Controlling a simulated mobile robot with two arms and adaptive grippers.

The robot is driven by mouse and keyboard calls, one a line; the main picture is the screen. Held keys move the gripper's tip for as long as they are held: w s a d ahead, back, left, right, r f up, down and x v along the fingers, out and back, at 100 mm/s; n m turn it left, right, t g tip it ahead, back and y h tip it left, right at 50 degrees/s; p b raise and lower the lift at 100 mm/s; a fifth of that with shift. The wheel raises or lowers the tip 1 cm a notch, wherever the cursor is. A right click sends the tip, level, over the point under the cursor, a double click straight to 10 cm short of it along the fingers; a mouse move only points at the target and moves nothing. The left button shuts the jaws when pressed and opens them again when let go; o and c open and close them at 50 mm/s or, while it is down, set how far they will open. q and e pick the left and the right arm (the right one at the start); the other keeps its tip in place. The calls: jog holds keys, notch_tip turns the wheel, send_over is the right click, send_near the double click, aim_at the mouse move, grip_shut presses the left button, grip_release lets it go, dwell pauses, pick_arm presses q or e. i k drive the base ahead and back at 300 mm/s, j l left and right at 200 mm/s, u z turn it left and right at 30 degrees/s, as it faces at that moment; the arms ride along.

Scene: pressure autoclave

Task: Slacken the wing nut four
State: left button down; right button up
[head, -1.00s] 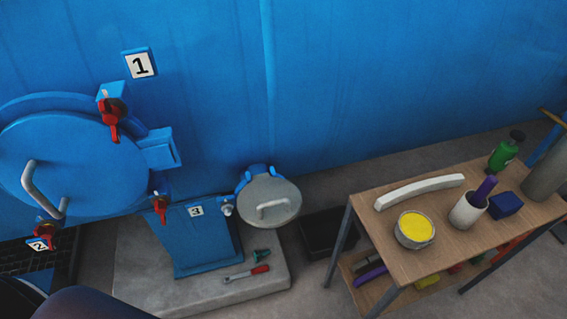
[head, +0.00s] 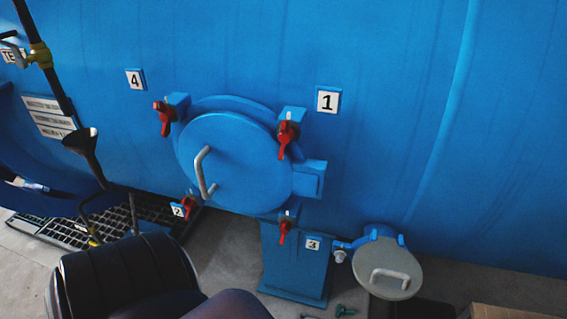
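Wing nut four (head: 165,118) is red and sits at the upper left rim of the round blue hatch (head: 235,160), beside the plate marked 4 (head: 135,79). The other red wing nuts are one (head: 286,138) at upper right, two (head: 189,204) at lower left and three (head: 286,228) at lower right. The hatch looks shut and has a grey handle (head: 203,174). Neither of my grippers shows; a dark part of my own body fills the lower left.
A black funnel on a pipe (head: 85,145) stands left of the hatch above a dark floor grating (head: 120,220). A round grey lid (head: 388,272) on a blue bracket is at the lower right. The tank wall (head: 400,110) right of the hatch is clear.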

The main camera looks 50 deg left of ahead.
aim_at(165, 115)
jog(key=u, duration=2.3)
